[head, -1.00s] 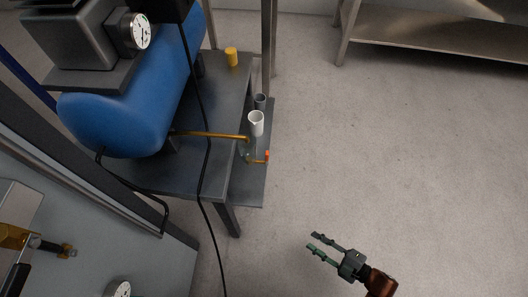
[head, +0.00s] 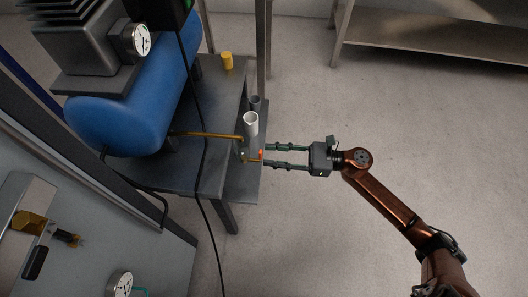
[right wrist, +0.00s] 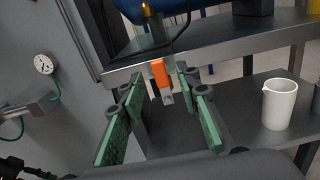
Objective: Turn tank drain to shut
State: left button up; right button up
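The blue tank (head: 120,120) lies on a dark metal stand at the left. A brass drain pipe (head: 205,135) runs from it to a small valve with an orange handle (head: 262,155) at the stand's right edge. In the right wrist view the orange handle (right wrist: 159,73) points down from the stand's edge, above a small grey piece. My right gripper (head: 270,157) is open with its green-padded fingers reaching left to the valve. In the right wrist view its fingers (right wrist: 163,88) stand on either side of the handle, with gaps visible. My left gripper is not in view.
A white jug (head: 251,124) and a grey cup (head: 255,102) stand on the low shelf by the valve. A yellow cup (head: 227,61) is on the stand. A black cable (head: 205,150) hangs in front.

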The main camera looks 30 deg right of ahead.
aim_at(261, 157)
jog(key=shift+x, duration=1.2)
jog(key=shift+c, duration=0.5)
grip_shut()
